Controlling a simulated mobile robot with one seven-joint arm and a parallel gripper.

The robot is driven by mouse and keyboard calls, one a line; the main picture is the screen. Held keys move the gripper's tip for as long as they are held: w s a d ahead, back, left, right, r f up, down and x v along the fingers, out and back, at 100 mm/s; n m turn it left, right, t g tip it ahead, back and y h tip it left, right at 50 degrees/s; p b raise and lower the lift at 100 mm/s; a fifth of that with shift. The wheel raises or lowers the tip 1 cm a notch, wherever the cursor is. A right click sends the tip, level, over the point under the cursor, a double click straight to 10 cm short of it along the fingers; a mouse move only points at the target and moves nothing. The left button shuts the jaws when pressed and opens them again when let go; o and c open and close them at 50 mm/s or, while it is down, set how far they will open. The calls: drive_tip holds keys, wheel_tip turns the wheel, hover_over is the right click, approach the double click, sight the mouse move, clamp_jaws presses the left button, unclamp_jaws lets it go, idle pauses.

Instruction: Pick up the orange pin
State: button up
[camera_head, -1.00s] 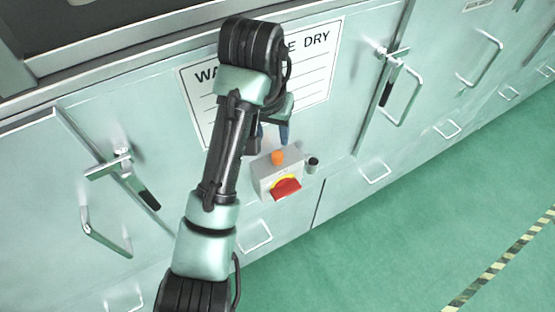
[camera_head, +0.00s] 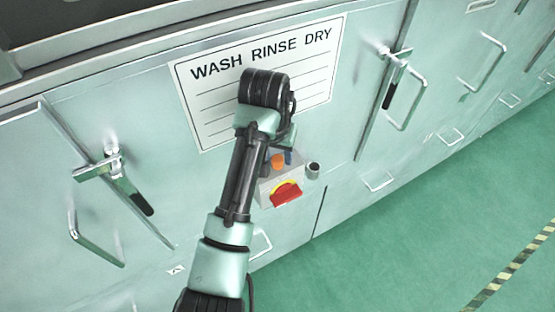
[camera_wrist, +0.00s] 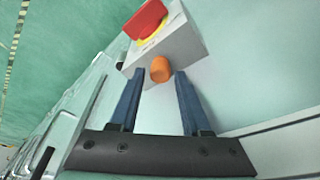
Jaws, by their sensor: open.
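The orange pin (camera_head: 278,161) stands out from the top of a grey box on the cabinet front. In the wrist view the orange pin (camera_wrist: 161,69) lies between and just beyond the tips of my two blue fingers. My gripper (camera_wrist: 157,76) is open, with one finger to each side of the pin's line and nothing between them. In the head view my arm hides most of my gripper; a blue fingertip (camera_head: 288,157) shows just right of the pin. I cannot tell whether a finger touches the box.
The grey box (camera_wrist: 178,45) carries a red handle (camera_head: 286,193) on a yellow plate. A small dark-topped cylinder (camera_head: 313,170) sits right of it. Cabinet doors have protruding handles (camera_head: 402,95) on both sides. A sign (camera_head: 315,75) is above. Green floor (camera_head: 420,230) is clear.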

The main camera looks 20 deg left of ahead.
clamp_jaws()
idle(0.4)
